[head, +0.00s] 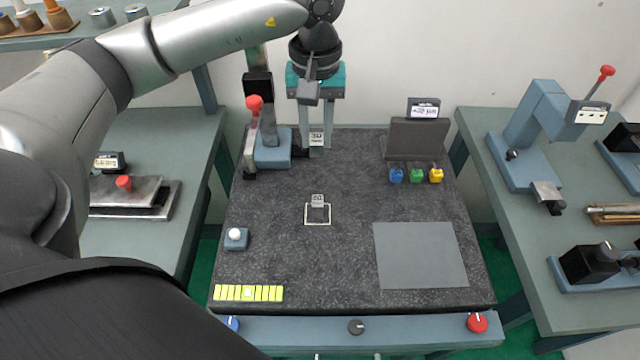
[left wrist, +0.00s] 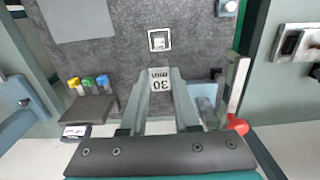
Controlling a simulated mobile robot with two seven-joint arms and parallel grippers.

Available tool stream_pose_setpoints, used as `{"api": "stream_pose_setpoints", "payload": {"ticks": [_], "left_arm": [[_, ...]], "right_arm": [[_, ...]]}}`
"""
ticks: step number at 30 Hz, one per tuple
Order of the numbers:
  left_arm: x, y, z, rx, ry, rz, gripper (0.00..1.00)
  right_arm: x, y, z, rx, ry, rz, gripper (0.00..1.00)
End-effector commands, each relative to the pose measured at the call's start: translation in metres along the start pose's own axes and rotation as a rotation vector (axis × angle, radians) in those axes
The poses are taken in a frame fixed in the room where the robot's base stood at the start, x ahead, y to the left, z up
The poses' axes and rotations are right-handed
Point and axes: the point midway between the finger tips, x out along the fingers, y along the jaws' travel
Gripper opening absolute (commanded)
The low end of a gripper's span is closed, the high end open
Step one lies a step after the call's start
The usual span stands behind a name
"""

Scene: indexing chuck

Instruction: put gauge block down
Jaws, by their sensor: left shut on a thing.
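The gauge block (head: 316,138) is small and grey with a pale label; the label reads 30 in the left wrist view (left wrist: 160,81). My left gripper (head: 316,147) is shut on it, one finger on each side, at the back of the dark granite plate (head: 290,260). I cannot tell whether the block touches the plate. A second small labelled block (head: 318,208) stands inside a white square outline (head: 306,222) nearer the plate's middle; it also shows in the left wrist view (left wrist: 160,43). My right gripper is not in view.
A blue stand with a red knob (head: 254,104) is close left of my left gripper. A dark upright block with a display (head: 418,138) and coloured pieces (head: 417,176) stand back right. A grey mat (head: 420,255) lies front right; the plate around the outline is clear.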

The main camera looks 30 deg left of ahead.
Motion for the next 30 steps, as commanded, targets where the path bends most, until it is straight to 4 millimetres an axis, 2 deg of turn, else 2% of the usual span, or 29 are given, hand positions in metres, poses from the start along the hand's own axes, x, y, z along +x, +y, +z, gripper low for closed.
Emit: {"api": "stream_pose_setpoints", "payload": {"ticks": [1, 6, 10, 20, 25, 30], "left_arm": [[0.015, -0.001, 0.001, 0.000, -0.005, -0.003, 0.00], [0.060, -0.001, 0.001, -0.001, -0.003, -0.003, 0.00], [0.088, 0.000, 0.001, 0.001, -0.002, -0.001, 0.00], [0.117, 0.000, 0.000, 0.001, 0.000, 0.000, 0.00], [0.143, 0.000, 0.000, 0.001, -0.001, 0.000, 0.00], [0.148, 0.000, -0.001, 0.001, 0.003, 0.002, 0.00]], "right_arm": [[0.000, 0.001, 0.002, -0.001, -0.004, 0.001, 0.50], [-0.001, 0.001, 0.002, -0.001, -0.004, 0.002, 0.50], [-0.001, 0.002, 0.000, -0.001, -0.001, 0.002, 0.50], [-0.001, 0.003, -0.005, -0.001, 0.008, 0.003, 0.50], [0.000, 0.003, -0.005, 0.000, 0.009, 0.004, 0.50], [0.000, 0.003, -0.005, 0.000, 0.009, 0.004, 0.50]]}}
